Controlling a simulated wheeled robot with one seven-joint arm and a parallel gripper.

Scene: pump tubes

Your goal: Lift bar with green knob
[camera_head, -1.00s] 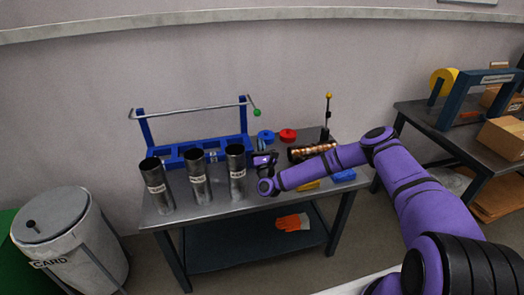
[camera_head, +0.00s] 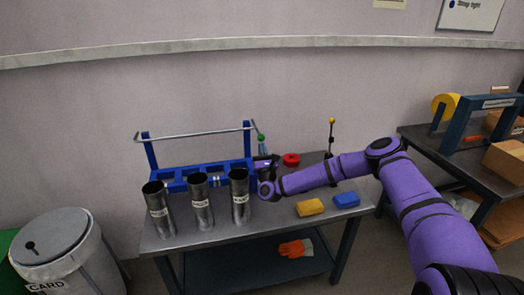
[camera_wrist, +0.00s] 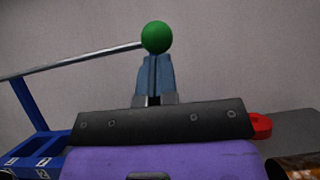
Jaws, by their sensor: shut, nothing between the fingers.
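The metal bar (camera_head: 195,134) lies across the tops of the two posts of the blue rack (camera_head: 152,155) on the metal table. Its green knob (camera_head: 261,137) is at the bar's right end, just outside the right post. My gripper (camera_head: 262,147) points up, directly below the knob in the head view. In the wrist view, the shut, empty fingers (camera_wrist: 155,70) end right at the lower edge of the green knob (camera_wrist: 156,38). The bar (camera_wrist: 70,62) runs left from it. I cannot tell whether the fingertips touch the knob.
Several dark tubes (camera_head: 200,203) stand in front of the rack. A red ring (camera_head: 291,159), a yellow block (camera_head: 310,207) and a blue block (camera_head: 346,200) lie to the right, near my forearm. A thin stand with a yellow tip (camera_head: 331,137) rises behind it.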

